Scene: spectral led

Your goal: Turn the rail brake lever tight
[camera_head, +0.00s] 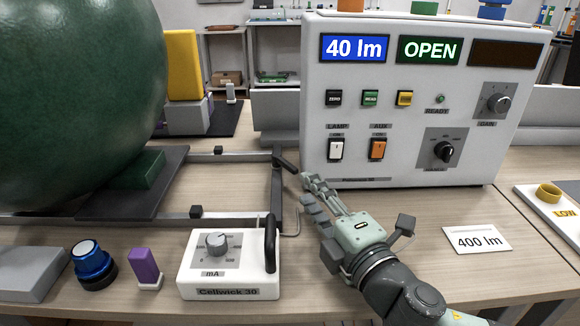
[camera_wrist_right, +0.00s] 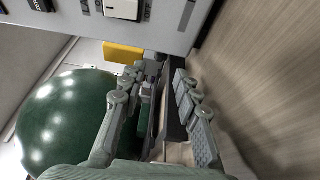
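The rail brake lever (camera_head: 287,164) is a short dark bar at the right end of the rail frame (camera_head: 278,205), close to the front of the white instrument box. It slants down to the right toward my right gripper (camera_head: 308,190). The fingers are apart, with their tips just beside the lever's near end. In the right wrist view my right gripper (camera_wrist_right: 160,78) is open, and dark rail parts (camera_wrist_right: 172,115) show between the fingers. I cannot tell whether any finger touches the lever. My left gripper is not in view.
The white instrument box (camera_head: 400,155) reads "40 lm" and "OPEN". A large green sphere (camera_head: 75,90) stands over the rails at left. The white Cellwick box (camera_head: 228,265) with a black handle is near the front. A "400 lm" card (camera_head: 477,240) lies at right.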

